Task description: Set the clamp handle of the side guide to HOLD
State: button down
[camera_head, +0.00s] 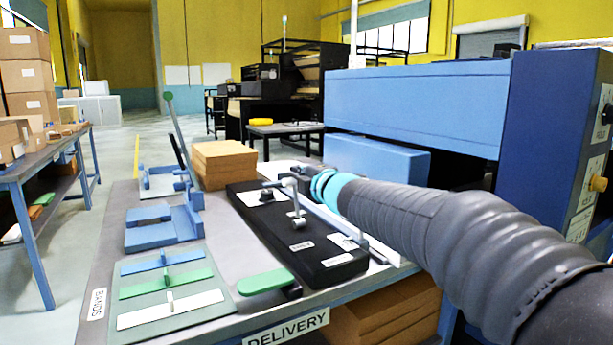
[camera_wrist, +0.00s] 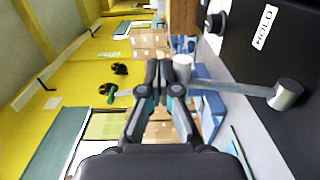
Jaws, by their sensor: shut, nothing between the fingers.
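The side guide is a long black block (camera_head: 285,240) on the table in the head view; its dark face also fills the upper right of the wrist view (camera_wrist: 295,60). The clamp handle is a grey metal lever (camera_head: 295,205) with a round hub at its base. In the wrist view its rod (camera_wrist: 235,88) runs from the hub to a pale cylindrical knob (camera_wrist: 183,68). A white HOLD label (camera_wrist: 265,28) lies on the black face. My gripper (camera_wrist: 154,72) is shut and empty, with its fingertips close beside the knob. I cannot tell whether they touch.
A black knob (camera_head: 266,194) stands on the block's far end. A green-handled tool (camera_head: 265,281), blue fixtures (camera_head: 163,225) and a board with coloured strips (camera_head: 165,290) lie left and in front. Stacked brown cartons (camera_head: 222,163) stand behind. A large blue machine (camera_head: 415,105) bounds the right.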

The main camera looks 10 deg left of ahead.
jog(key=shift+w+a+f, duration=0.2)
jog(key=shift+w+a, duration=0.25)
jog(key=shift+a, duration=0.15)
jog(key=shift+w+a+f, duration=0.15)
jog(key=shift+w+a, duration=0.3)
jog(key=shift+a, duration=0.1)
jog(key=s+d+r+p, duration=0.1)
jog(key=s+d+r, duration=0.5)
jog(key=r, duration=0.5)
jog(key=shift+s, duration=0.15)
